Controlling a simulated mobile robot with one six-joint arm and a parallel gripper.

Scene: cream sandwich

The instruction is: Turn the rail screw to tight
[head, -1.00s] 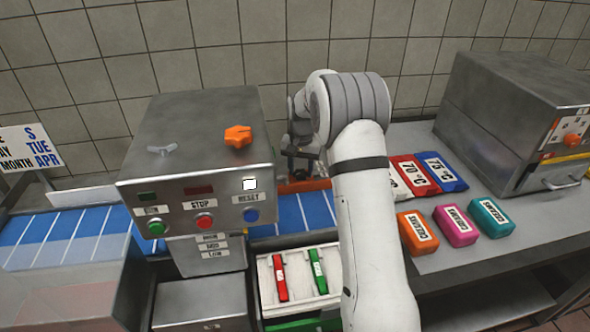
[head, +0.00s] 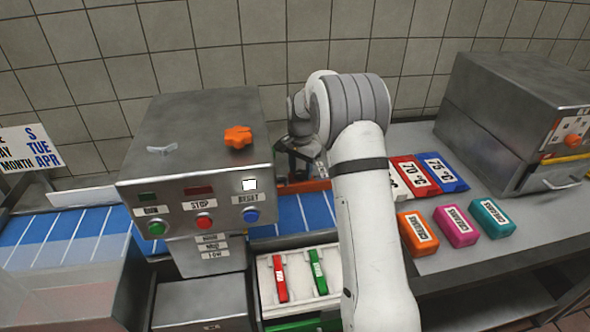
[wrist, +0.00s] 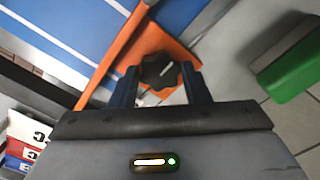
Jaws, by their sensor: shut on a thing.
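The rail screw is a black lobed knob (wrist: 158,70) with a white line on top, on an orange rail (wrist: 124,45) in the wrist view. The white line slants up to the right. My gripper (wrist: 161,78) has its two dark fingers on either side of the knob and is shut on it. In the head view, part of the orange rail (head: 303,186) shows beside the blue belt.
A steel control box (head: 195,150) with an orange star knob (head: 238,137) on top stands left of my arm. A white tray (head: 262,285) holds red and green pieces. Coloured packs (head: 457,226) lie on the right counter near a steel machine (head: 510,115).

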